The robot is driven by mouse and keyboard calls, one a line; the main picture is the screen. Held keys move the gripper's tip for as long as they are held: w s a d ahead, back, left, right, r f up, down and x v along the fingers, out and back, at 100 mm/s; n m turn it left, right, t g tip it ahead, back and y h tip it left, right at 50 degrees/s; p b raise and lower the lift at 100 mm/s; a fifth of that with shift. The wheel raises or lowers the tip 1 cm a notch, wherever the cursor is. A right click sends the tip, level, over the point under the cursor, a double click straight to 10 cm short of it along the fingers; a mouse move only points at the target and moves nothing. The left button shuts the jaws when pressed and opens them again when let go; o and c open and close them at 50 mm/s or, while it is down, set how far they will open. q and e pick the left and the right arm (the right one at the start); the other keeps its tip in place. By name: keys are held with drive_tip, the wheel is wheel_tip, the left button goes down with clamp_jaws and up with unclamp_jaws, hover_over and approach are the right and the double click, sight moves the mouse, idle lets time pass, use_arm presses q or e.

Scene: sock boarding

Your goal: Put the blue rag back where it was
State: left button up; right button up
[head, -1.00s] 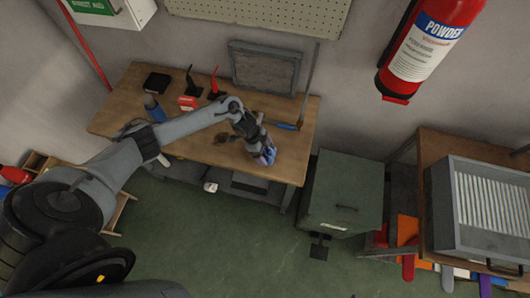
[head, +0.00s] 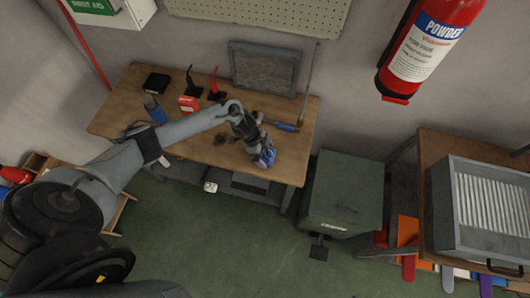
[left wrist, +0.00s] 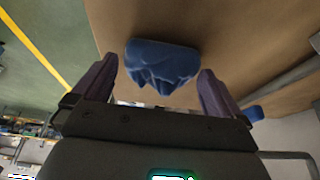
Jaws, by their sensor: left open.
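The blue rag (left wrist: 160,65) lies crumpled on the wooden workbench (head: 195,152) near its front edge. In the left wrist view it sits between and just beyond the two fingers of my left gripper (left wrist: 155,85). The fingers are open, with a gap visible on each side of the rag. In the head view my left gripper (head: 264,160) is over the right front part of the bench and mostly hides the rag. My right gripper is not in view.
A blue-handled tool (head: 287,126), a red box (head: 188,104), a black box (head: 156,83) and a grey framed panel (head: 264,68) are on the bench. A green cabinet (head: 342,190) stands to its right. The bench's front middle is mostly clear.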

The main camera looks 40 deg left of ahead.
use_arm(q)
drive_tip(key=p+v, duration=0.1)
drive_tip(key=v, duration=0.9)
drive_tip(key=s+d+r+t, duration=0.15)
drive_tip(key=d+t, duration=0.25)
drive_tip(key=d, duration=1.2)
drive_tip(key=s+a+r+n+g+y, duration=0.1)
drive_tip(key=s+r+n, duration=0.3)
drive_tip(key=s, duration=0.4)
drive_tip(key=s+a+r+n+g+y, duration=0.1)
drive_tip(key=s+r+n, duration=0.3)
drive_tip(key=s, duration=0.5)
drive_tip(key=shift+s+a+r+n+g+y, duration=0.25)
drive_tip(key=shift+a+n+y, duration=0.25)
drive_tip(key=shift+n+y, duration=0.5)
drive_tip(key=shift+p, duration=0.3)
wheel_tip(320, 180, up, 16)
drive_tip(key=p, duration=1.5)
drive_tip(key=shift+p, duration=0.35)
